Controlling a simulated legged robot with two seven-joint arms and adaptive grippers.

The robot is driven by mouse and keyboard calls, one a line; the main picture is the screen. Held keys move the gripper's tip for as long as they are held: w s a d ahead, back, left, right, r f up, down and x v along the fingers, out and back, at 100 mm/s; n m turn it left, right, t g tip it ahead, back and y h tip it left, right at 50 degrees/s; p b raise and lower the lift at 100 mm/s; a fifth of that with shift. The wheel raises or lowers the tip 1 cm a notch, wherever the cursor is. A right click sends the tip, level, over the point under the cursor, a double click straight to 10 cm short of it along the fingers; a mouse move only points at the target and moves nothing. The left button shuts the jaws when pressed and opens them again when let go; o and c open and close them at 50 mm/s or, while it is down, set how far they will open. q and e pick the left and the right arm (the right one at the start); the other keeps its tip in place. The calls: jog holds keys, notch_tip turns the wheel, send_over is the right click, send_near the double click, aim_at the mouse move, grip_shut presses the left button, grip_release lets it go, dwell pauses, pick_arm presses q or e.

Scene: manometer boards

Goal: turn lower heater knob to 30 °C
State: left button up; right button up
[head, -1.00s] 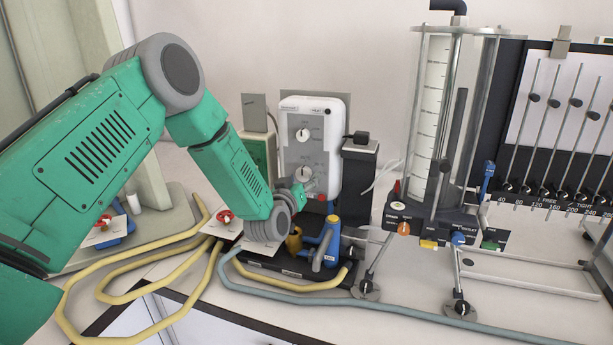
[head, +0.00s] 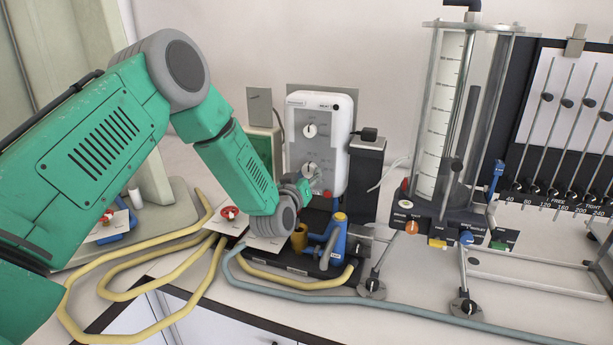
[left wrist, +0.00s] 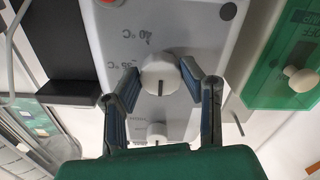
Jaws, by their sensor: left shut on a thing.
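The heater is a white box (head: 329,142) with a grey front, standing at the back centre in the head view. It has an upper knob (head: 310,130) and a lower knob (head: 310,169). My left gripper (head: 308,186) reaches the lower knob from below and in front. The left wrist view shows the heater upside down. The upper knob (left wrist: 157,132) sits between the fingers' bases, untouched. My right gripper is not in view.
A green-fronted box (left wrist: 285,55) stands beside the heater, and a black block (head: 366,180) stands on its other side. Blue and yellow valve parts (head: 332,238) stand just below my gripper. Yellow hoses (head: 150,285) lie in front. A glass column (head: 450,115) stands to the right.

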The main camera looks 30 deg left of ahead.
pick_arm(q)
jog(key=shift+d+m, duration=0.1)
jog(key=shift+m, duration=0.3)
jog(key=m+b, duration=0.1)
jog(key=m, duration=0.3)
jog(key=shift+m+b, duration=0.3)
jog(key=shift+a+r+m+b, duration=0.15)
jog(key=shift+m+b, duration=0.6)
jog(key=shift+m, duration=1.35)
jog(key=shift+a, duration=0.1)
jog(key=o, duration=1.1)
jog(key=shift+o, duration=0.2)
